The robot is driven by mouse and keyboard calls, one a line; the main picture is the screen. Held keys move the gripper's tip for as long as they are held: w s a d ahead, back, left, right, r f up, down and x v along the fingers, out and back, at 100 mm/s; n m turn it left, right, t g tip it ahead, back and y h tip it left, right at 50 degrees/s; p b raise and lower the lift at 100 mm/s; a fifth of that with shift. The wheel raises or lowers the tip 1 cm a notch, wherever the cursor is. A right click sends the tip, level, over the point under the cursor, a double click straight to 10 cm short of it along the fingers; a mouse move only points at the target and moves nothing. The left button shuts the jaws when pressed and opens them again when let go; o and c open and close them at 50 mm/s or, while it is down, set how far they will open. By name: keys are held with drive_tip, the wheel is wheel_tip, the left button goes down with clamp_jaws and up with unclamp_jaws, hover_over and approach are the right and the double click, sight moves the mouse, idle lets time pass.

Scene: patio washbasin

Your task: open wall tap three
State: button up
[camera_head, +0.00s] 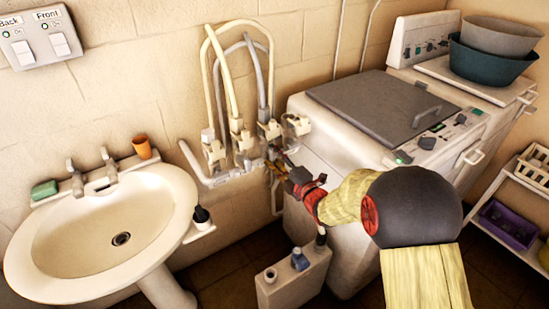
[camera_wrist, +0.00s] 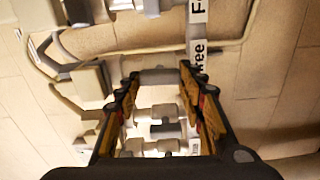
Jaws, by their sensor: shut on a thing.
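Several white wall taps stand in a row on the wall pipe, with a left one (camera_head: 214,152), a middle one (camera_head: 243,141) and a right one (camera_head: 270,130). My gripper (camera_head: 274,160) is at the right end of this row, just below the right tap. In the wrist view my gripper (camera_wrist: 160,78) has its two fingers on either side of a pale grey bar, the tap handle (camera_wrist: 160,76), and is shut on it. A label ending in "ree" (camera_wrist: 198,52) is beside it. In the head view my fingers hide most of the handle.
Pale hoses (camera_head: 222,75) arch above the taps. A washing machine (camera_head: 345,150) stands close to the right of my gripper. A washbasin (camera_head: 100,235) is at the left. A white container (camera_head: 293,280) stands below my arm.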

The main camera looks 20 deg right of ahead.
drive_tip(key=shift+n, duration=0.4)
drive_tip(key=o, duration=1.2)
drive_tip(key=v, duration=1.2)
